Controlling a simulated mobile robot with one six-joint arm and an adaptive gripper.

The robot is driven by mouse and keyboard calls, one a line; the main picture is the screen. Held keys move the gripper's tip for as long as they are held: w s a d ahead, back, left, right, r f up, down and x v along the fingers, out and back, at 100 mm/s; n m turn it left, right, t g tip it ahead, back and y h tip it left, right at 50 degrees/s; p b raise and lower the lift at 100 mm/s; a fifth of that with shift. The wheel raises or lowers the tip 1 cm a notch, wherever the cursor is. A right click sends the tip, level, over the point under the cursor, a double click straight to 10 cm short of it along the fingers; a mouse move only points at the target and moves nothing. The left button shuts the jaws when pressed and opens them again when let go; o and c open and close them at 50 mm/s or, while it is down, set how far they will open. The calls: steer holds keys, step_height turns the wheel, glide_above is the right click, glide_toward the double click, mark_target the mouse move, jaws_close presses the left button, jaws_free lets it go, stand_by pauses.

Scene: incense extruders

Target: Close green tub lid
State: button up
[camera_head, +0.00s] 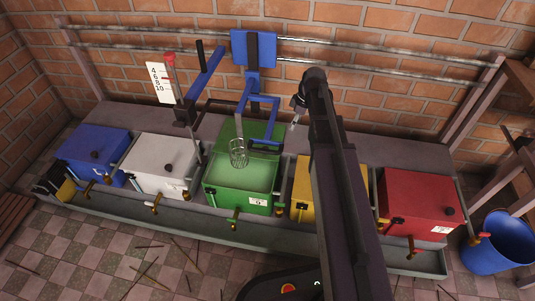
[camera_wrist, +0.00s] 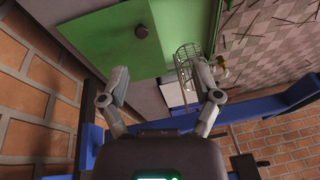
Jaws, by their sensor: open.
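The green tub (camera_head: 238,197) stands in the middle of the row in the head view, with its open top showing a pale green inside. Its lid (camera_head: 232,133) is raised at the back, behind the opening. In the wrist view the green lid (camera_wrist: 100,45) fills the upper left, with a dark round knob (camera_wrist: 141,31). A wire basket (camera_head: 238,153) hangs over the tub opening; it also shows in the wrist view (camera_wrist: 186,55). My gripper (camera_head: 297,106) is right of the lid and above the bench; in the wrist view (camera_wrist: 159,75) its fingers are apart and empty.
A blue frame (camera_head: 252,85) rises behind the green tub, close to my gripper. Blue (camera_head: 92,150), white (camera_head: 160,160) and red (camera_head: 420,195) tubs have closed lids. My arm partly hides the yellow tub (camera_head: 302,190). A blue bin (camera_head: 498,245) stands at right.

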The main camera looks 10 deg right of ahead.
steer(key=shift+w+d+f+n+y+b, duration=0.25)
steer(key=shift+w+d+f+n+b, duration=0.7)
steer(key=shift+f+b, duration=1.55)
steer(key=shift+w+d+f+n+y+b, duration=0.2)
steer(key=shift+w+d+f+n+b, duration=0.65)
steer(key=shift+f+b, duration=1.7)
steer(key=shift+w+d+f+n+y+b, duration=0.25)
steer(key=shift+w+d+f+n+b, duration=0.65)
steer(key=shift+f+b, duration=1.6)
steer(key=shift+w+a+f, duration=0.1)
steer(key=shift+w, duration=0.15)
steer(key=a, duration=0.3)
steer(key=w+a, duration=0.1)
steer(key=a, duration=0.7)
steer(key=shift+w, duration=0.2)
steer(key=shift+w+a+f+b, duration=0.1)
steer(key=shift+a+f+b, duration=0.35)
steer(key=shift+a+f, duration=0.15)
steer(key=shift+w+a+f+m+b, duration=0.15)
steer(key=shift+a+f+b, duration=0.2)
steer(key=shift+f+b, duration=0.5)
steer(key=shift+s+a+f+m+b, duration=0.15)
steer(key=shift+a+f+b, duration=0.15)
steer(key=shift+f+b, duration=0.55)
steer(key=shift+w, duration=0.1)
